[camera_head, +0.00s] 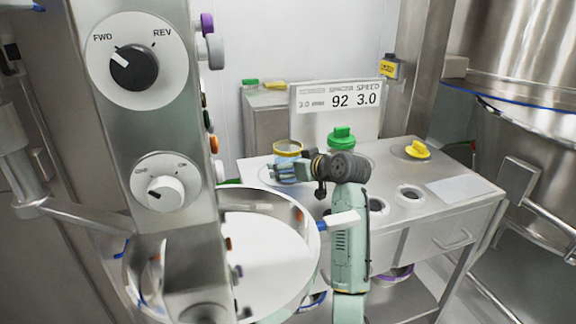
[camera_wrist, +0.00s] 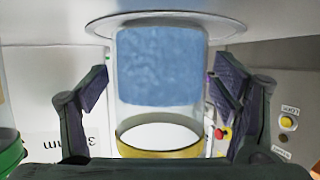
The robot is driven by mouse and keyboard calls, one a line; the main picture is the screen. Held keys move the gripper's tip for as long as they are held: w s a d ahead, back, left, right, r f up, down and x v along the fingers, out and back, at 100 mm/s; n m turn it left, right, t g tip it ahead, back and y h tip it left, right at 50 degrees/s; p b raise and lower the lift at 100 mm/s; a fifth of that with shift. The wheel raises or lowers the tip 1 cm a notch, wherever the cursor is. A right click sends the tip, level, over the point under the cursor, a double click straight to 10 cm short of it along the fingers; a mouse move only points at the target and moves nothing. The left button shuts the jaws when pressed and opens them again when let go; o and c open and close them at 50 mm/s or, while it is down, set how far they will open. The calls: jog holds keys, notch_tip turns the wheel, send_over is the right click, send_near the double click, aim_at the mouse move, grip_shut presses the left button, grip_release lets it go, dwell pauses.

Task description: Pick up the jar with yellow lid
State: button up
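The jar with the yellow lid (camera_head: 288,149) stands upright on the steel table, left of the green-lidded jar. In the wrist view the clear jar (camera_wrist: 160,115) appears inverted, with blue material inside and a yellow-rimmed, white-topped lid (camera_wrist: 160,140). My gripper (camera_head: 284,172) is at the jar, partly covering its body in the head view. In the wrist view my gripper (camera_wrist: 162,88) is open, one finger on each side of the jar. Narrow gaps show between the pads and the glass.
A green-lidded jar (camera_head: 342,140) stands close to the right of my gripper; its lid shows at the wrist view's edge (camera_wrist: 10,152). A display panel (camera_head: 338,97) is behind. A yellow-topped item (camera_head: 417,150) sits further right. A large steel bowl (camera_head: 262,255) is in front.

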aim_at(290, 154)
jog(key=c, duration=1.7)
jog(key=shift+c, duration=0.5)
jog(key=shift+r, duration=0.15)
jog(key=shift+r, duration=0.5)
notch_tip(290, 154, up, 2)
jog(key=shift+r+b, duration=0.15)
jog(key=shift+b, duration=0.5)
jog(key=s+d+b, duration=0.1)
jog(key=s+d, duration=0.2)
jog(key=d, duration=0.1)
jog(key=s+d+r+b, duration=0.1)
jog(key=s+d, duration=0.3)
jog(key=s+d+b, duration=0.1)
jog(key=s+d, duration=0.2)
jog(key=d, duration=0.1)
jog(key=shift+s+r, duration=0.25)
jog(key=shift+s, duration=0.15)
